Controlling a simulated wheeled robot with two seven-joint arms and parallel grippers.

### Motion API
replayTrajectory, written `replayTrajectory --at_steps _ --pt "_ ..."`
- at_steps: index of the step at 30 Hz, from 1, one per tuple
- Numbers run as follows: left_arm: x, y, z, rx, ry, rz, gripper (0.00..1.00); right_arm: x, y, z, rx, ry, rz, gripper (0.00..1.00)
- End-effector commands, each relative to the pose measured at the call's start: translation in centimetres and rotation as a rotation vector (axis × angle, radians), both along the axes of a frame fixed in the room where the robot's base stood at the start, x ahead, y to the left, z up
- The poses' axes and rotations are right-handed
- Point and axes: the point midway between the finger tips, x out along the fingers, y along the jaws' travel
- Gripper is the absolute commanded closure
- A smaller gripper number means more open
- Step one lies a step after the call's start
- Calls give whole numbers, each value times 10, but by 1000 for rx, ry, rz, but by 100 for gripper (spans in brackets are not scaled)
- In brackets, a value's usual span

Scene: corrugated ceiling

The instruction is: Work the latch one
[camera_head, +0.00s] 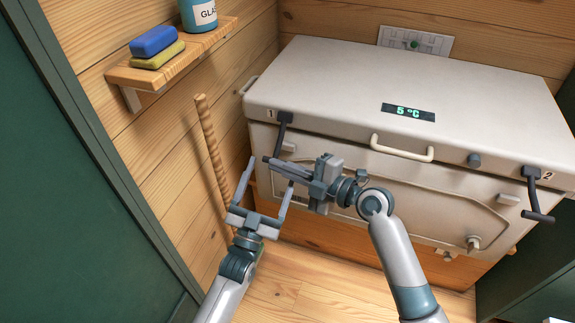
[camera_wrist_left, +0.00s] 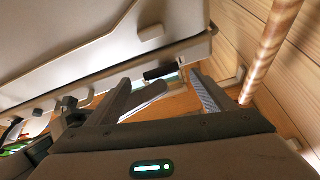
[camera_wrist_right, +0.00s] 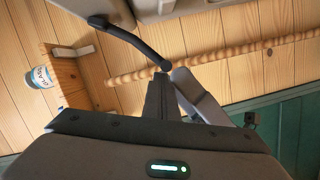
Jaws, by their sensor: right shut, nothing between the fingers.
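Latch one (camera_head: 281,135) is a dark lever at the left front of the white chest (camera_head: 340,85), beside a "1" mark. It hangs down from the lid edge. My right gripper (camera_head: 272,164) is shut and empty, with its tips close to the lever's lower end. The right wrist view shows the curved lever (camera_wrist_right: 128,38) ending near the fingertips (camera_wrist_right: 165,75); whether they touch I cannot tell.
Latch two (camera_head: 533,195) hangs at the chest's right front. A lid handle (camera_head: 402,150) and a "5 °C" display (camera_head: 408,112) lie between. A wooden pole (camera_head: 212,160) leans left of the chest. A shelf (camera_head: 170,65) holds sponges (camera_head: 154,42) and a bottle (camera_head: 198,14).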

Motion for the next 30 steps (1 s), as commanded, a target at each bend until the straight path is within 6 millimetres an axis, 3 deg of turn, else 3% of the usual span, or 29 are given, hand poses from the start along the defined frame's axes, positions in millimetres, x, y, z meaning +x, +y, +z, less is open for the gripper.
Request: replayTrajectory --at_steps 1,6,20,26,30 --pt "-6 3 2 -9 -11 -1 29 5 -7 -3 -11 0 -16 100" --pt "-12 7 -1 -6 -11 1 29 5 -7 -4 -10 1 -16 100" --pt "-11 8 -4 -1 -1 4 29 1 -2 -4 -6 6 -3 100" --pt "-13 13 -20 16 76 11 29 0 -2 -3 -5 6 -2 100" --pt "-19 22 -45 41 193 21 29 0 -2 -2 -4 4 -2 100"
